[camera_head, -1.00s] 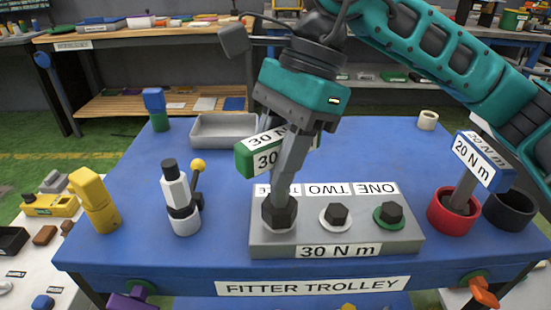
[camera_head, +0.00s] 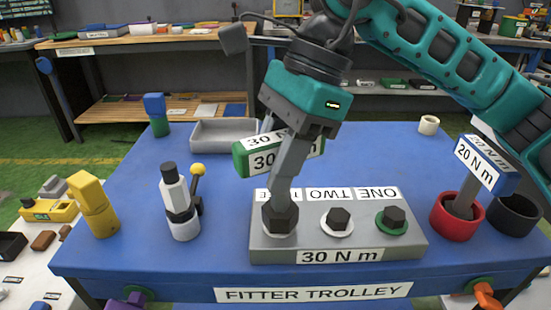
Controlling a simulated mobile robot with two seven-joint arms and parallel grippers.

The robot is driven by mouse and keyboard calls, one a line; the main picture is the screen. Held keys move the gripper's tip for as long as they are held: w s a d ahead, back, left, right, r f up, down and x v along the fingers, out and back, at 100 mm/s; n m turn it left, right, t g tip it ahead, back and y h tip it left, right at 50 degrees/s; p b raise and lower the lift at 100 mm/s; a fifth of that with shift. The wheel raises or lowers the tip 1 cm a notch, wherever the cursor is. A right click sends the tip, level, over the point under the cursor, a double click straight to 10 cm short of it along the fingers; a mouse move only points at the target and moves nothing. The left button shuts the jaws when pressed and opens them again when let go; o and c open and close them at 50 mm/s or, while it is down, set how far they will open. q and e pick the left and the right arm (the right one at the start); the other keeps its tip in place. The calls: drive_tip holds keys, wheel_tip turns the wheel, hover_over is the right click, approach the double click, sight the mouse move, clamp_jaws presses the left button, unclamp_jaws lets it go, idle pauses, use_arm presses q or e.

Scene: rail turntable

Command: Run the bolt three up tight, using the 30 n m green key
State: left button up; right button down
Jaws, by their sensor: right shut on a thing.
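The green key (camera_head: 241,160), labelled 30 N m, is held in my right gripper (camera_head: 292,140), which is shut on it. Its grey shank slants down to bolt three (camera_head: 280,216), the leftmost bolt on the grey block (camera_head: 400,247) labelled 30 N m. The shank's lower end meets or overlaps the bolt head; the exact fit is hard to tell. Bolt two (camera_head: 338,218) has a white ring and bolt one (camera_head: 394,216) a green ring. The "THREE" label is partly covered by the shank. My left gripper is not in view.
A blue 20 N m key (camera_head: 484,165) stands in a red cup (camera_head: 452,226) at right, beside a black cup (camera_head: 514,214). A white-grey tool with a yellow knob (camera_head: 198,169), a yellow piece (camera_head: 95,203) and a grey tray (camera_head: 222,134) stand on the blue trolley (camera_head: 150,262).

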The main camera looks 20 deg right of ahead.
drive_tip(key=shift+m+t+b, duration=0.3)
drive_tip(key=shift+m+b, duration=0.05)
drive_tip(key=shift+m, duration=0.55)
drive_tip(key=shift+w, duration=0.1)
drive_tip(key=shift+m+t+b, duration=0.3)
drive_tip(key=shift+m, duration=0.2)
drive_tip(key=shift+m+b, duration=0.3)
drive_tip(key=shift+m, duration=0.3)
drive_tip(key=shift+t, duration=0.3)
